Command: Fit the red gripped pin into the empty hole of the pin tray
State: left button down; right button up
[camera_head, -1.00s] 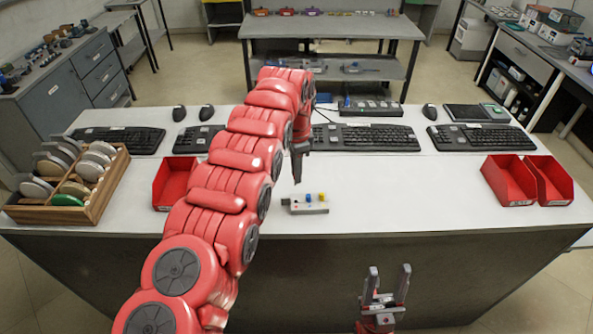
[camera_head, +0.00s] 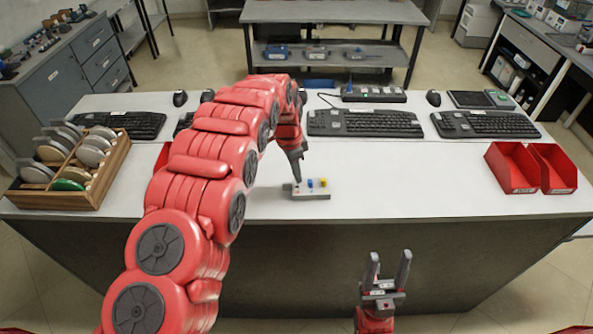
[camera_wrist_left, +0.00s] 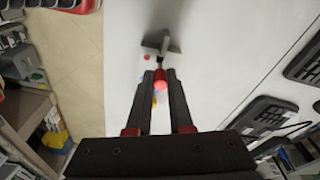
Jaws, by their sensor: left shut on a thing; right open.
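The pin tray (camera_head: 318,195) is a small pale block on the white table, with a blue pin (camera_head: 310,183) and a yellow pin (camera_head: 323,183) standing in it. My left gripper (camera_head: 297,176) points down over the tray's left end. In the left wrist view its fingers (camera_wrist_left: 160,78) are shut on the red pin (camera_wrist_left: 160,86), which shows as a red round end between them. Part of the tray (camera_wrist_left: 147,66) shows beyond the fingertips. The empty hole and the pin's lower end are hidden. My right gripper (camera_head: 386,268) is open and empty, in front of the table.
Keyboards (camera_head: 365,123) line the table's back. A wooden rack of discs (camera_head: 70,198) stands at the left and red bins (camera_head: 512,168) at the right. Another red bin is mostly hidden behind my left arm.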

dwell(0.6)
pick_arm(q)
jog(key=shift+b, duration=0.4)
dwell(0.4)
jog(key=shift+f+b, duration=1.4)
jog(key=shift+f, duration=0.4)
dwell(0.3)
jog(key=c, duration=0.7)
grip_release()
jog(key=shift+c, duration=0.2)
jog(key=shift+r, duration=0.1)
